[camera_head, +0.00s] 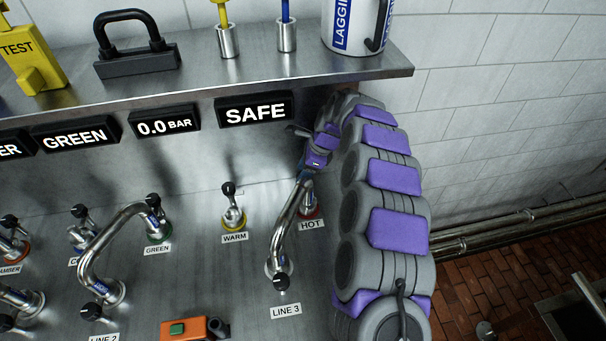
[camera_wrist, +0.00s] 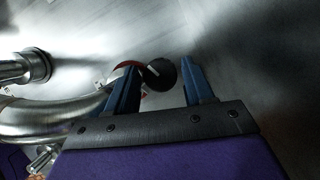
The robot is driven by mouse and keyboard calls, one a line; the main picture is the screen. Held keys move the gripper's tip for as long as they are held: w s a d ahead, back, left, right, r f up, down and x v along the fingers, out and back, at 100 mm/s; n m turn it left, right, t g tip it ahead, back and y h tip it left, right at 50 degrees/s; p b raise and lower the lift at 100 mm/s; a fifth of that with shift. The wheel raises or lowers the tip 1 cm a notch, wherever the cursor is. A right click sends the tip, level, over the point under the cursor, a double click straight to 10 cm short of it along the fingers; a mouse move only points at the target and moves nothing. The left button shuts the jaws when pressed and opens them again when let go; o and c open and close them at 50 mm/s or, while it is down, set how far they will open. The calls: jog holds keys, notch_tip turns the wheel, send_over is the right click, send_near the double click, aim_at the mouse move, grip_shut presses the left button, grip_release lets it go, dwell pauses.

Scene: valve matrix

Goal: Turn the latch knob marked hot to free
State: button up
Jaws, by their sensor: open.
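The hot latch knob has a black round head (camera_wrist: 160,75) in the wrist view, with a red collar (camera_wrist: 127,66) beside it. In the head view my gripper's fingers are not clear.
A bent steel pipe (camera_head: 285,228) marked LINE 3 runs close to the left of the hot knob. The WARM knob (camera_head: 233,214) with a yellow collar stands further left. A steel shelf (camera_head: 360,68) overhangs, with a SAFE sign (camera_head: 255,111) below it.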

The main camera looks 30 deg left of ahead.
jog(key=shift+f, duration=0.45)
jog(key=shift+c, duration=0.2)
jog(key=shift+r, duration=0.1)
jog(key=c, duration=0.7)
jog(key=p, duration=0.1)
jog(key=n+p, duration=0.1)
jog(key=shift+w+r+p, duration=0.1)
jog(key=shift+r+p, duration=0.15)
jog(key=shift+p, duration=0.1)
jog(key=shift+c, duration=0.2)
jog(key=n+g+h+p, duration=0.1)
jog(key=n+p, duration=0.2)
jog(key=shift+a+f, duration=0.1)
jog(key=shift+f, duration=0.05)
jog(key=shift+n, duration=0.3)
